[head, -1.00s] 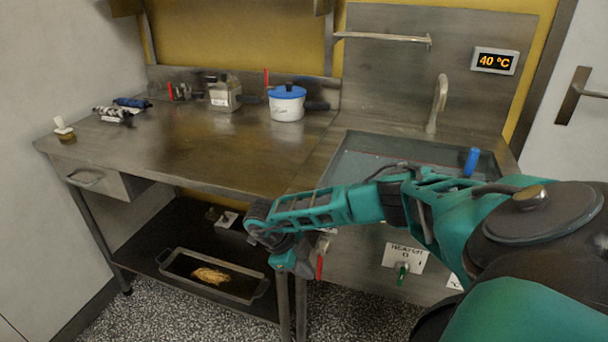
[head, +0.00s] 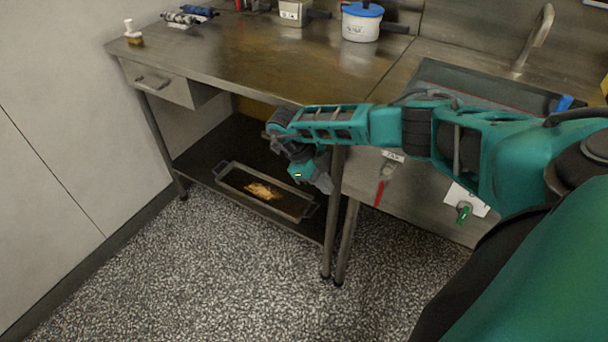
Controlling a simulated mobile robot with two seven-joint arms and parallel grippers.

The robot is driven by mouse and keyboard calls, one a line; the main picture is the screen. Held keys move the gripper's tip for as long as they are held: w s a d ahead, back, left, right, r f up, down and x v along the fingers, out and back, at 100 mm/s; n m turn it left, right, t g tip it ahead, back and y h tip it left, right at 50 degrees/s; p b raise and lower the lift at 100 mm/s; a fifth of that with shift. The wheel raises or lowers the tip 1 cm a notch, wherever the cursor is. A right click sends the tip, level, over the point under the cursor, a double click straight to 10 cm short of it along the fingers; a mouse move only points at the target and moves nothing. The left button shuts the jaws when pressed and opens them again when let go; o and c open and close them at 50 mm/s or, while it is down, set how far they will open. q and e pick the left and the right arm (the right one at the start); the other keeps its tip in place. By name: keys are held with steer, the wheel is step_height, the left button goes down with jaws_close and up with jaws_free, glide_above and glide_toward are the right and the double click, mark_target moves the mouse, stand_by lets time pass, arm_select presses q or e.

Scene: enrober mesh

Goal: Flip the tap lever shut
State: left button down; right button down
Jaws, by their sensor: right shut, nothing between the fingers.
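A red lever (head: 380,192) hangs down, slightly tilted, on the steel front below the sink, under a small white label (head: 393,155) too small to read surely. A green lever (head: 463,213) sits on a larger white plate to its right. My right gripper (head: 325,184) is shut and empty. It points down and to the right in front of the table's front leg, left of the red lever and apart from it in the picture. My left gripper is out of view.
The steel worktop (head: 260,60) holds a white pot with a blue lid (head: 361,24). A tray (head: 228,182) with pale strands lies on the lower shelf. The sink (head: 470,82) and its faucet (head: 540,35) are at right. The speckled floor (head: 190,270) is clear.

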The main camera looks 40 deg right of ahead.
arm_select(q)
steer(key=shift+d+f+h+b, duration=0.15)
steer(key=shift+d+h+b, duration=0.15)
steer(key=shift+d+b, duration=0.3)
arm_select(e)
steer(key=w+a, duration=0.1)
steer(key=w, duration=0.1)
steer(key=w+a, duration=0.1)
steer(key=shift+w+a, duration=0.2)
steer(key=shift+w, duration=0.15)
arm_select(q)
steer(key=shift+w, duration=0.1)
